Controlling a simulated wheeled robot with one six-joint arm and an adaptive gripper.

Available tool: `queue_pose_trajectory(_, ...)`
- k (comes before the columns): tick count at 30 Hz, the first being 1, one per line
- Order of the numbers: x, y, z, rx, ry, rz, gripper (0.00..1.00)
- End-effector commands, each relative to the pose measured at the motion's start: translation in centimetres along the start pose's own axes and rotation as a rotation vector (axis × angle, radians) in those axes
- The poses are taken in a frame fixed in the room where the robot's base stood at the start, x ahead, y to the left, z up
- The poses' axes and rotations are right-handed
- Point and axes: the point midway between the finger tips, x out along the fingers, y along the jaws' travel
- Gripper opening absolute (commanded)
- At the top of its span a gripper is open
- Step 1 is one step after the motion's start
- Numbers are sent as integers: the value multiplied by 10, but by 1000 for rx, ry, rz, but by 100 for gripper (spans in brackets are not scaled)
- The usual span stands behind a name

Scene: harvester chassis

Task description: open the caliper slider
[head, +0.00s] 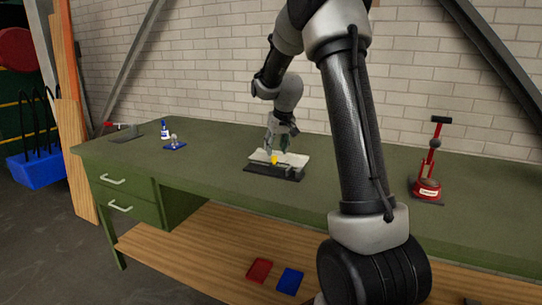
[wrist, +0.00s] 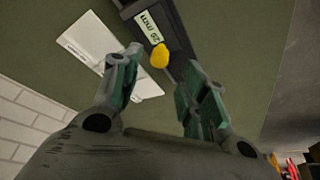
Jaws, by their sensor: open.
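The caliper slider is a dark base (head: 272,172) on the green workbench, with a yellow knob (head: 275,159) on it. In the wrist view its dark bar (wrist: 176,38) carries a label reading "26 mm", and the yellow knob (wrist: 159,56) stands at the bar's edge. A pale card or plate (wrist: 88,40) lies beside the bar. My gripper (head: 279,146) is above the caliper. In the wrist view my gripper (wrist: 165,70) is open, with the knob between the lines of its two fingers. I cannot tell whether either finger touches the knob.
A red press-like tool (head: 428,188) stands on the bench at right. A blue-based device (head: 175,145), a small bottle (head: 164,131) and a red-handled tool (head: 122,133) sit at left. Red (head: 260,270) and blue (head: 290,281) boxes lie on the lower shelf. The bench around the caliper is clear.

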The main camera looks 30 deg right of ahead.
Motion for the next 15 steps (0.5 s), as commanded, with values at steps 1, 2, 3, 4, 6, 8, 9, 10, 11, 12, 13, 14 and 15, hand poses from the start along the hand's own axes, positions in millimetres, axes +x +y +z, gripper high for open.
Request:
queue_pose_trajectory(1, 10, 0, 1, 0, -4, 0, 43)
queue_pose_trajectory(2, 15, 0, 1, 0, -3, 0, 43)
queue_pose_trajectory(3, 21, 0, 1, 0, -3, 0, 43)
queue_pose_trajectory(4, 26, 0, 1, 0, -3, 0, 43)
queue_pose_trajectory(6, 34, 0, 0, 0, -1, 0, 43)
queue_pose_trajectory(8, 40, 0, 0, 0, -1, 0, 43)
queue_pose_trajectory(9, 42, 0, 0, 0, -2, 0, 43)
queue_pose_trajectory(10, 44, 0, 0, 0, -2, 0, 43)
queue_pose_trajectory(11, 45, 0, 0, 0, -1, 0, 43)
queue_pose_trajectory(12, 45, 0, 0, 0, -1, 0, 43)
queue_pose_trajectory(13, 46, 0, 0, 0, 0, 0, 43)
queue_pose_trajectory(14, 46, 0, 0, 0, 0, 0, 43)
queue_pose_trajectory(15, 46, 0, 0, 0, 0, 0, 43)
